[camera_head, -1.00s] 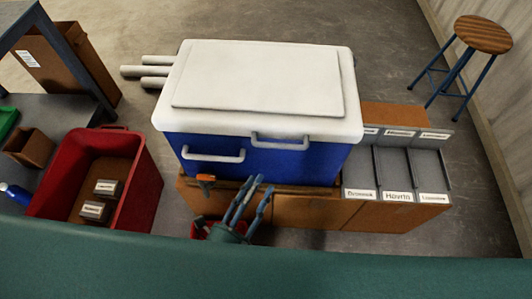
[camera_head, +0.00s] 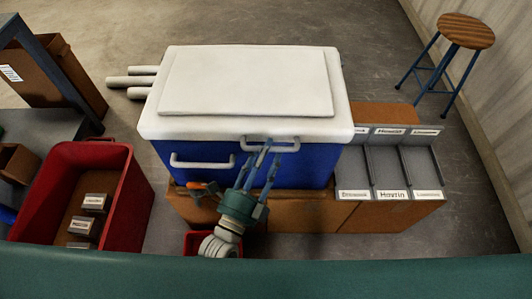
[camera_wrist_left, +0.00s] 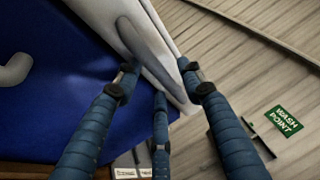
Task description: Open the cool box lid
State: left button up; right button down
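The cool box (camera_head: 320,160) has a blue body and a white lid (camera_head: 245,80), which lies shut on top. A pale lid handle (camera_head: 284,146) sticks out at the lid's front edge. It also shows in the left wrist view (camera_wrist_left: 136,42). My left gripper (camera_head: 262,152) is in front of the box with its blue fingers pointing up at this handle. In the left wrist view the fingers (camera_wrist_left: 157,72) are spread, with the handle just beyond and between their tips. Contact cannot be told. My right gripper is out of view.
A second white handle (camera_head: 203,162) sits on the blue front. The box stands on a brown bench (camera_head: 300,213); grey labelled trays (camera_head: 388,168) are at right. A red crate (camera_head: 122,205) stands left, a small red bin (camera_head: 197,240) below my gripper. A stool (camera_head: 466,32) is back right.

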pick_arm(q)
jog(key=shift+c, duration=0.3)
grip_shut()
